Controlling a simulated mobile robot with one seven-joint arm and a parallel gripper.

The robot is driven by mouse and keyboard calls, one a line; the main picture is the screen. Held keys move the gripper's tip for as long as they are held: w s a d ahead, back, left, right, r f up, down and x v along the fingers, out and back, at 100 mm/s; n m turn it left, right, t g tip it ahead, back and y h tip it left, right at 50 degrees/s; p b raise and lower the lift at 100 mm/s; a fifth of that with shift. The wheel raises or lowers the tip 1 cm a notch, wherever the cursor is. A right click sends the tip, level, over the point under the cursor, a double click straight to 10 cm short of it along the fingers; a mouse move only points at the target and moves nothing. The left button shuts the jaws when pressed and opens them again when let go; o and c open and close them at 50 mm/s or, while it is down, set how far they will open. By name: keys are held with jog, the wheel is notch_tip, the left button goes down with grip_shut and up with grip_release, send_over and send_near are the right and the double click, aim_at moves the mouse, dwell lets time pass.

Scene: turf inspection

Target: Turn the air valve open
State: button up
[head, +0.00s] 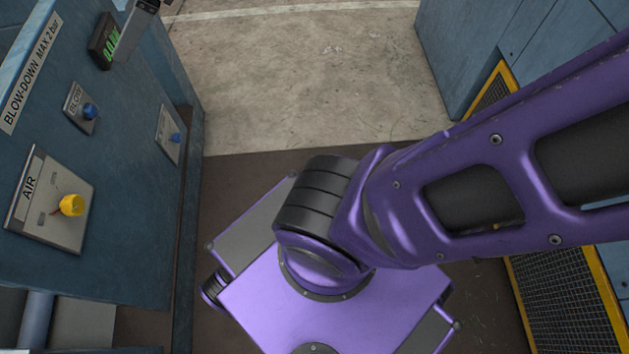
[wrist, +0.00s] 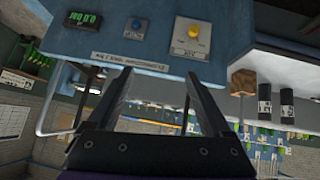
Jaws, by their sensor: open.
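The air valve is a yellow knob (head: 71,205) on a pale metal plate marked AIR (head: 45,222), at the lower left of the blue panel in the head view. Its handle sticks out from the plate, and its exact turn angle is hard to read. In the wrist view the panel appears upside down, with the yellow knob (wrist: 190,34) at the top, right of centre. My gripper (wrist: 161,80) is open and empty, its two dark fingers apart. It is clear of the knob, with the fingertips below it in the wrist view.
The blue panel also carries a green digital display (head: 104,47), a blue button (head: 89,111) and another blue control (head: 175,138). A grey bar (head: 137,30) crosses near the display, possibly a gripper finger. Yellow-framed mesh (head: 560,295) stands at right. Concrete floor (head: 310,80) is clear.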

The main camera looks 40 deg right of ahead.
jog(key=s+a+f+m+g+y, duration=0.1)
jog(key=s+a+f+m+g, duration=0.3)
jog(key=f, duration=0.8)
jog(key=s+d+f+m+g, duration=0.1)
jog(key=s+f+g, duration=0.55)
jog(key=f, duration=0.55)
jog(key=s+a+f+m+g+y, duration=0.15)
jog(key=s+f+m+g, duration=0.35)
jog(key=f, duration=0.7)
jog(key=m+t+y, duration=0.5)
jog(key=m+t, duration=1.4)
jog(key=t, duration=0.2)
send_near(80, 204)
jog(key=shift+g, duration=0.25)
jog(key=x, duration=1)
jog(key=shift+w+r, duration=0.15)
